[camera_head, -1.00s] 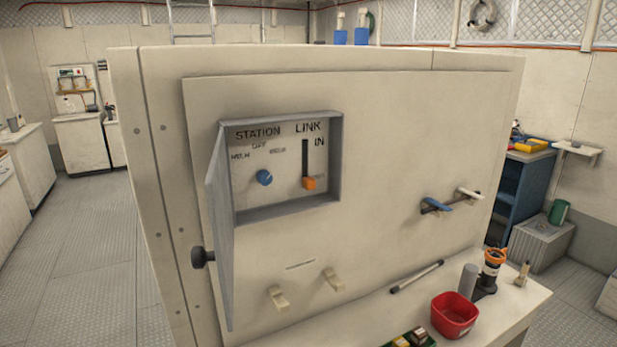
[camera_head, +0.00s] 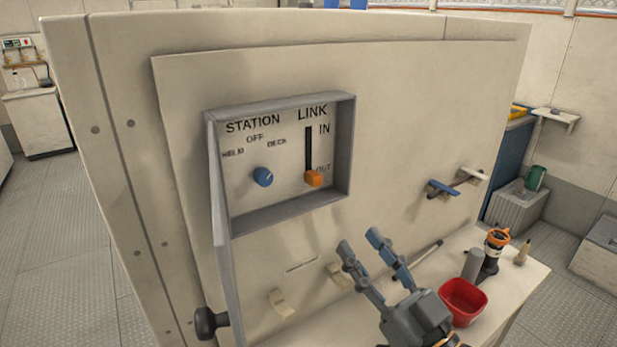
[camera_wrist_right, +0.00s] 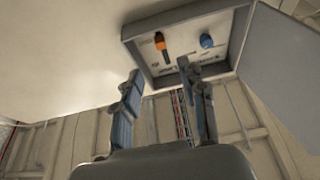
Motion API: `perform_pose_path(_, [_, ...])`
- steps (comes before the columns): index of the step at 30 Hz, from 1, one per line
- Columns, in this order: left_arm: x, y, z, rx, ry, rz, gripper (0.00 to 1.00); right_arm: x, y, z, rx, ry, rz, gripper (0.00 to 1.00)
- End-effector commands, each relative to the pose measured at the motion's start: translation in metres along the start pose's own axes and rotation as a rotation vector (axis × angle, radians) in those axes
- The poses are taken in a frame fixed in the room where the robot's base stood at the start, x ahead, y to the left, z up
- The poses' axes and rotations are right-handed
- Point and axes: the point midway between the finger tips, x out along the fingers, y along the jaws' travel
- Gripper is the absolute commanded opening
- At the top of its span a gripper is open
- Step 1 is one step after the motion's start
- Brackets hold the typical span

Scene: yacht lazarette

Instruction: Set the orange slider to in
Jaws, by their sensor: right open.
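The orange slider (camera_head: 314,178) sits at the bottom of its dark vertical slot, beside the label OUT, under the heading LINK. The label IN is at the slot's top. The slot is in a recessed grey-framed panel (camera_head: 350,150) whose hinged door (camera_head: 220,235) stands open to the left. In the right wrist view the slider (camera_wrist_right: 159,41) shows beyond the fingers. My right gripper (camera_head: 360,243) is open and empty, below and to the right of the slider and apart from it. My left gripper is not in view.
A blue knob (camera_head: 263,177) under STATION is left of the slider. The recess rim surrounds both. Two pale switches, one at the left (camera_head: 281,303), are below. A blue-handled lever (camera_head: 443,187) is at right. A red bowl (camera_head: 463,301) and an orange-topped cylinder (camera_head: 497,240) stand on the ledge.

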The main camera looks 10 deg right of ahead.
Motion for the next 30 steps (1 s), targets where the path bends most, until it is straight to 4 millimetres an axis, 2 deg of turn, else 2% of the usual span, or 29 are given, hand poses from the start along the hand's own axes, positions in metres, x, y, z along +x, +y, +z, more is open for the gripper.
perform_pose_path(8, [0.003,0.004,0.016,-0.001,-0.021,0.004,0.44,0.029,-0.001,-0.002,0.000,0.008,-0.002,0.41])
perform_pose_path(9, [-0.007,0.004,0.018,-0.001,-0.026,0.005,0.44,0.041,0.000,-0.006,0.001,0.006,0.000,0.41])
perform_pose_path(11, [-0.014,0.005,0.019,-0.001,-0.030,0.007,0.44,0.055,0.000,-0.006,0.001,0.004,-0.001,0.41])
perform_pose_path(15, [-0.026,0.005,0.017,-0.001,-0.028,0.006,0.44,0.085,0.000,-0.005,0.001,0.002,0.000,0.41])
perform_pose_path(21, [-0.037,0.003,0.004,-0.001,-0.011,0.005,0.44,0.119,0.000,-0.003,0.000,0.001,0.000,0.41])
perform_pose_path(25, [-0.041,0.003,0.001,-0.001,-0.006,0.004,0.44,0.131,0.000,-0.002,-0.001,0.001,0.000,0.41])
perform_pose_path(30, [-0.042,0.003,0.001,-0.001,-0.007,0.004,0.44,0.136,-0.001,0.000,0.000,0.000,-0.001,0.41])
